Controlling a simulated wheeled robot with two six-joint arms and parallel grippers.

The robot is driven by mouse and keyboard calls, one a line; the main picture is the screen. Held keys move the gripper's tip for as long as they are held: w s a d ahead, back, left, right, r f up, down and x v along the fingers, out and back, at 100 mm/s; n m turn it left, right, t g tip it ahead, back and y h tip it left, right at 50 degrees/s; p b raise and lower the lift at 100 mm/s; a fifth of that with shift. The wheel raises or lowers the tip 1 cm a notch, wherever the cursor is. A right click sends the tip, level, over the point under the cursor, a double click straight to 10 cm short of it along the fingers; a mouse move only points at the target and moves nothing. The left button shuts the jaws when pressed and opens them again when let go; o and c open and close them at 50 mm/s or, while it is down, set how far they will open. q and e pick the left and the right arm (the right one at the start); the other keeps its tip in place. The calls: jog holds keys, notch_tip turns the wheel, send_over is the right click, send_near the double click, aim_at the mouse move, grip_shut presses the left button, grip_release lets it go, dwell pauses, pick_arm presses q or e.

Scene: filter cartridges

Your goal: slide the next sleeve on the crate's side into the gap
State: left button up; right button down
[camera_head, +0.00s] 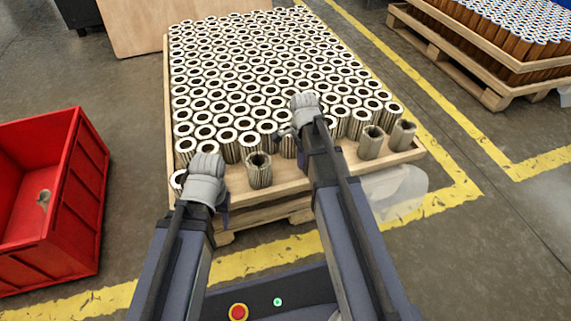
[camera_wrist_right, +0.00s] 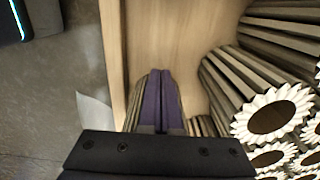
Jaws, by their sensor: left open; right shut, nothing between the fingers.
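Bare grey-brown pleated sleeves without white rims stand at the front of the pallet: the left one (camera_head: 259,172) upright near the front edge, and two at the right (camera_head: 370,145) (camera_head: 402,135). Bare board shows on both sides of the left sleeve. My left gripper (camera_head: 225,205) is open at the front left corner, left of that sleeve; its fingers are mostly hidden. My right gripper (camera_head: 284,133) is shut and empty, low among the front cartridges. In the right wrist view its closed purple fingers (camera_wrist_right: 158,100) cover part of a pleated body, contact unclear.
White-rimmed cartridges (camera_head: 250,80) fill the wooden pallet (camera_head: 300,184) behind the front row. A red crate (camera_head: 85,200) stands on the floor at the left. Another loaded pallet (camera_head: 470,70) is at the back right. The floor between crate and pallet is clear.

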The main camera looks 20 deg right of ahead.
jog(key=d, duration=0.7)
jog(key=shift+w+d, duration=0.15)
jog(key=shift+d, duration=0.1)
